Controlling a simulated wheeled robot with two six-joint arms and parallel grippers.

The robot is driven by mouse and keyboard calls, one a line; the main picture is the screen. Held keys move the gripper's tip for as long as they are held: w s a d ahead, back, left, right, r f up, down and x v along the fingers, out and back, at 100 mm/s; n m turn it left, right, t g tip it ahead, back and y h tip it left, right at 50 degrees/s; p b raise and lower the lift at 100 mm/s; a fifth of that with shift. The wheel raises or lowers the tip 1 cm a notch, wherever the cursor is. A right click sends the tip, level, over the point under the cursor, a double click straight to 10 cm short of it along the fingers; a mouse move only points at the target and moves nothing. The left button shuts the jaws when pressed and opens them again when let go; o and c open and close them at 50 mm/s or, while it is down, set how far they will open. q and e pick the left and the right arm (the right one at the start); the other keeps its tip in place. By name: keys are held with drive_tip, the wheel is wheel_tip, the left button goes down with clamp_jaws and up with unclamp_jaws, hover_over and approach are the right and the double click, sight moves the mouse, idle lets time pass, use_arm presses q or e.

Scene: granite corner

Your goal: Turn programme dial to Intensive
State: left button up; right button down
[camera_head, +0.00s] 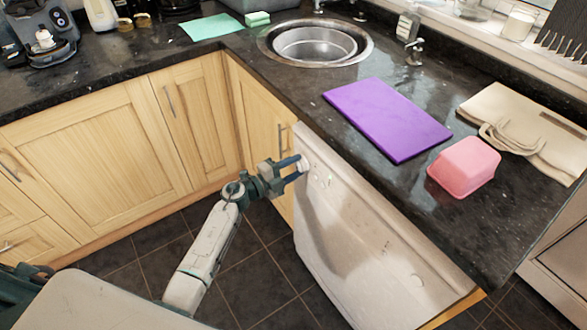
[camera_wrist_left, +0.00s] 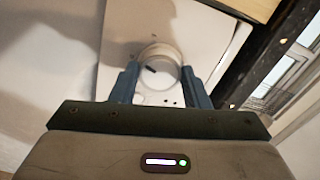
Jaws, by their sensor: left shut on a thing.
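The white dishwasher (camera_head: 365,245) stands under the counter, its front facing my left arm. Its round white programme dial (camera_head: 303,162) is at the upper left of the front. In the left wrist view the dial (camera_wrist_left: 158,72) shows a short dark mark on its face, slanting slightly. My left gripper (camera_head: 297,168) is at the dial, with its blue-grey fingers on either side of it and shut on it. The gripper also shows in the left wrist view (camera_wrist_left: 158,88). Any printed programme names are too small to read. My right gripper is not in view.
A purple board (camera_head: 387,118) and a pink container (camera_head: 464,166) lie on the dark counter above the dishwasher, near a beige bag (camera_head: 530,130). A round steel sink (camera_head: 315,44) is behind. Wooden cupboards (camera_head: 90,150) stand left; the tiled floor is clear.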

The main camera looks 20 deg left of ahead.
use_arm(q)
drive_tip(key=m+b, duration=0.2)
drive_tip(key=m, duration=0.4)
drive_tip(key=shift+f, duration=0.15)
drive_tip(key=shift+m+b, duration=0.55)
drive_tip(key=shift+m, duration=0.55)
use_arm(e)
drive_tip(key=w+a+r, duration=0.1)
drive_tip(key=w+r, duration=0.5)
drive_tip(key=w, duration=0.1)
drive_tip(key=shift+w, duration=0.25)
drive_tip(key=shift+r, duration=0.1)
use_arm(q)
drive_tip(key=o, duration=1)
drive_tip(key=shift+s+a, duration=0.15)
drive_tip(key=shift+s, duration=0.05)
drive_tip(key=b+v, duration=0.1)
drive_tip(key=v, duration=0.9)
drive_tip(key=shift+s+a+b, duration=0.1)
drive_tip(key=shift+s+b, duration=0.05)
drive_tip(key=shift+b, duration=0.15)
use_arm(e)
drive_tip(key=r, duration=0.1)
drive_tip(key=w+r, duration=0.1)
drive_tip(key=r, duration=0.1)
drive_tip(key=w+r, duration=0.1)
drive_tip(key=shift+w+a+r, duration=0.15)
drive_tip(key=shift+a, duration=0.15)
